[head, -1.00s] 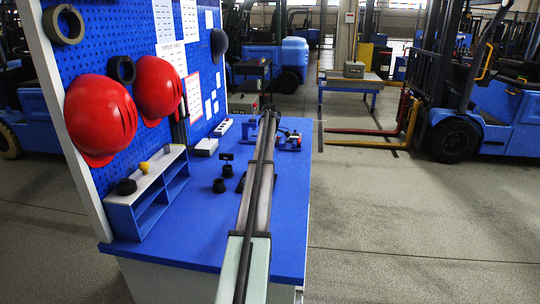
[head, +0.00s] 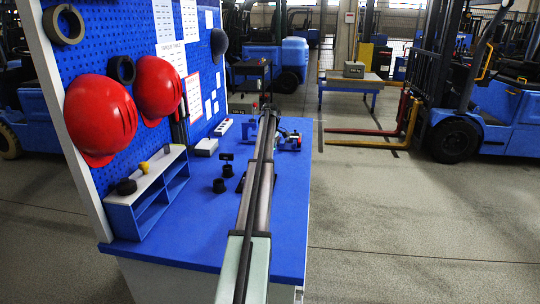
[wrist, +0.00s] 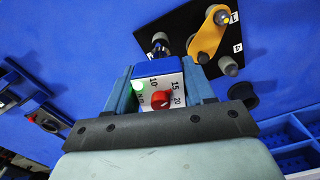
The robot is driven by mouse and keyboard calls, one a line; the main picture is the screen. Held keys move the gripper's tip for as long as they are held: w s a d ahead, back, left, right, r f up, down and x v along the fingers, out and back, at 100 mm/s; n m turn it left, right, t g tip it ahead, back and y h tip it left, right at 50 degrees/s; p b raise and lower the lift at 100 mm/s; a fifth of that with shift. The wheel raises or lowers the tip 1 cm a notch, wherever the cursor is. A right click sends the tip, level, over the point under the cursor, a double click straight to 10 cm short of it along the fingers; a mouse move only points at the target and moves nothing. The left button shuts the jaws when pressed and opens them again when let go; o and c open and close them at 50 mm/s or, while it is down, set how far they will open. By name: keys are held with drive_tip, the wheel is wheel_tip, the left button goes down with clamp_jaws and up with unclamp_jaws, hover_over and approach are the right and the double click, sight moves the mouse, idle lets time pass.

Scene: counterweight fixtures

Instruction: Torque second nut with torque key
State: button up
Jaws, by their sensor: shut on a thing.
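My gripper (wrist: 163,80) is shut on the torque key (wrist: 167,93), a blue-and-white box with a red knob, a scale marked 10, 15 and 20, and a lit green lamp. Beyond it in the wrist view is a black plate (wrist: 185,22) with a yellow link (wrist: 207,36) and several grey round studs or nuts, one (wrist: 203,57) close to the key's far end. I cannot tell whether the key touches a nut, as its far end is hidden. In the head view my arm covers the gripper and most of the plate.
The blue bench (head: 205,225) carries a small open shelf (head: 150,195) at left and black round pieces (head: 219,186) near the plate. A pegboard (head: 95,42) with red helmets (head: 100,115) rises on the left. Bare bench lies at the front.

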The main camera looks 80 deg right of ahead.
drive_tip(key=shift+r, duration=1.8)
drive_tip(key=shift+r, duration=0.15)
drive_tip(key=shift+r, duration=1.35)
